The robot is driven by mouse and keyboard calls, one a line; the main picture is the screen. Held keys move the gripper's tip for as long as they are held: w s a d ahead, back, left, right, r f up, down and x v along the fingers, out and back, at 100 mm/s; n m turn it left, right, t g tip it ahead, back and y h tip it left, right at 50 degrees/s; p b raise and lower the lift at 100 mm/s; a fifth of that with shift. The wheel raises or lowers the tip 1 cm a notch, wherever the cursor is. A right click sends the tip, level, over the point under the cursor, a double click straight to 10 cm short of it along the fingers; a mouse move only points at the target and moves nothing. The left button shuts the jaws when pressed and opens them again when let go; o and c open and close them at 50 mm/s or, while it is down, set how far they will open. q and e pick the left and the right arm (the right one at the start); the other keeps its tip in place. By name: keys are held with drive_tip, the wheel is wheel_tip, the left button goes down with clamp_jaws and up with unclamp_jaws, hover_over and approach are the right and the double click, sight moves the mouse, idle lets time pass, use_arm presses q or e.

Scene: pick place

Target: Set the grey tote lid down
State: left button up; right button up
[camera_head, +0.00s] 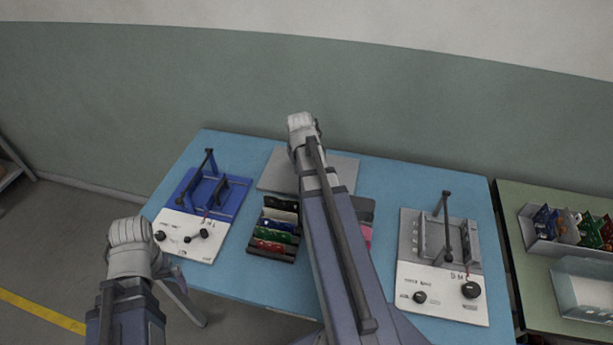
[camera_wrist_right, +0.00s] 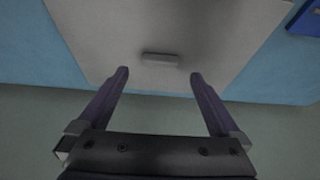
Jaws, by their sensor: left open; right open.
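The grey tote lid (camera_head: 273,172) lies flat at the back middle of the blue table, partly hidden by my right arm in the head view. In the right wrist view the lid (camera_wrist_right: 215,35) fills the upper part, with its small raised handle (camera_wrist_right: 160,59) just beyond the fingertips. My right gripper (camera_wrist_right: 158,75) is open and empty over the lid's far edge. In the head view its wrist (camera_head: 302,124) hides the fingers. My left gripper (camera_head: 131,232) is open, off the table's front left corner, apart from the lid; its fingers are hardly visible.
A blue fixture (camera_head: 228,198) with a white panel stands on the left, a grey fixture (camera_head: 409,233) on the right. A dark rack (camera_head: 266,249) of coloured boards sits in front of the lid. A side table (camera_head: 512,190) with bins stands at the right. A wall rises behind.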

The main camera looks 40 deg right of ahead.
drive_tip(key=shift+b+x, duration=2.35)
drive_tip(key=shift+x, duration=0.5)
drive_tip(key=shift+d+r, duration=0.15)
drive_tip(key=c, duration=1.5)
wheel_tip(320, 180, up, 10)
drive_tip(key=p, duration=1)
drive_tip(key=shift+w, duration=0.1)
